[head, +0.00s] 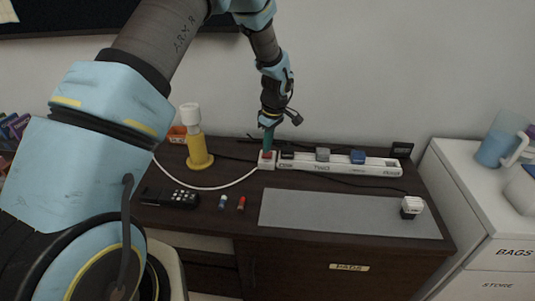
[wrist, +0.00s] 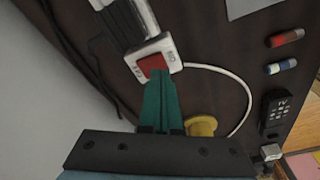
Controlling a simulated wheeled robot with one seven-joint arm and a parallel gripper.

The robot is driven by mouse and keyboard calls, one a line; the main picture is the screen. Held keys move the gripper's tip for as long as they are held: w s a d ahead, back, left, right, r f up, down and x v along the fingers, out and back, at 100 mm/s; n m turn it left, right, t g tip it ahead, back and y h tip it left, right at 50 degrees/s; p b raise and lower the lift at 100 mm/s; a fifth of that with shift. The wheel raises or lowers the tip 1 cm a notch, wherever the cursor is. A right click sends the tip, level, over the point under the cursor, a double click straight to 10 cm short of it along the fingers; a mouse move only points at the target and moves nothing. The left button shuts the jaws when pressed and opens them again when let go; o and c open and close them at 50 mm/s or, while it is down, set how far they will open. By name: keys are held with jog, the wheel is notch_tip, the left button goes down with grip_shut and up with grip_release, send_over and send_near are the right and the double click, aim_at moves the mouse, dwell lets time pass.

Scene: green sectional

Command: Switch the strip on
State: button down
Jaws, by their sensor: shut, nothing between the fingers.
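The white power strip (head: 345,165) lies along the back of the dark desk, with a few plugs in its labelled sockets. At its left end is a white switch block with a red switch (wrist: 152,65); the switch also shows in the head view (head: 266,155). My gripper (wrist: 160,78) is shut and empty, its green fingers pointing at the red switch. The fingertips overlap the switch's near edge in the wrist view; I cannot tell whether they touch. In the head view my gripper (head: 268,146) is right above the switch block. No lit lamp shows on the switch.
A white cord (head: 215,187) curves left from the strip. A yellow-based lamp (head: 198,150) stands left of the strip. White cabinets stand right.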

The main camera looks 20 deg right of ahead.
aim_at(267, 156)
jog(key=shift+f+b, duration=0.65)
jog(key=shift+f, duration=0.25)
dwell(0.9)
jog(key=shift+r, duration=0.2)
jog(key=shift+r+p, duration=1.85)
jog(key=shift+r, duration=1.5)
